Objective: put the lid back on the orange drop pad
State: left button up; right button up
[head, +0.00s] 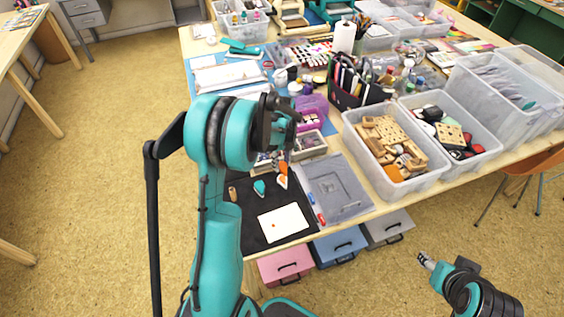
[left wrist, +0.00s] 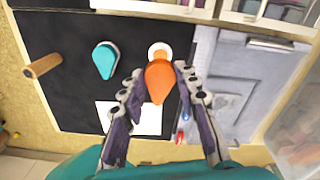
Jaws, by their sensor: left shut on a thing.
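My left gripper (left wrist: 158,74) is shut on the orange drop-shaped lid (left wrist: 160,82), its fingers at the lid's two sides. The lid also shows in the head view (head: 283,167), below the gripper's dark body. A pale pad (left wrist: 159,49), apparently the open orange drop pad, lies on the black mat; it also shows in the head view (head: 282,181). The lid covers part of it in the left wrist view and looks raised above it, not lined up with it. My right gripper (head: 427,261) is away at the lower right, its jaw opening unclear.
A teal drop pad (left wrist: 105,59) and a wooden stamp (left wrist: 43,66) lie left on the black mat (left wrist: 72,38). A white card (head: 284,223) with a small orange mark lies in front. A clear grey case (head: 337,189) is at the right; crowded bins stand beyond.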

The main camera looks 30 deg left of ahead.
aim_at(282, 177)
pick_arm(q)
jog(key=shift+f+b, duration=2.4)
jog(key=shift+f, duration=0.45)
jog(key=shift+f+b, duration=0.6)
jog(key=shift+b, duration=0.2)
dwell(0.7)
jog(key=o, duration=1.2)
jog(key=shift+r, duration=0.15)
jog(key=shift+r+p, duration=2.4)
jog(key=shift+r, duration=1.05)
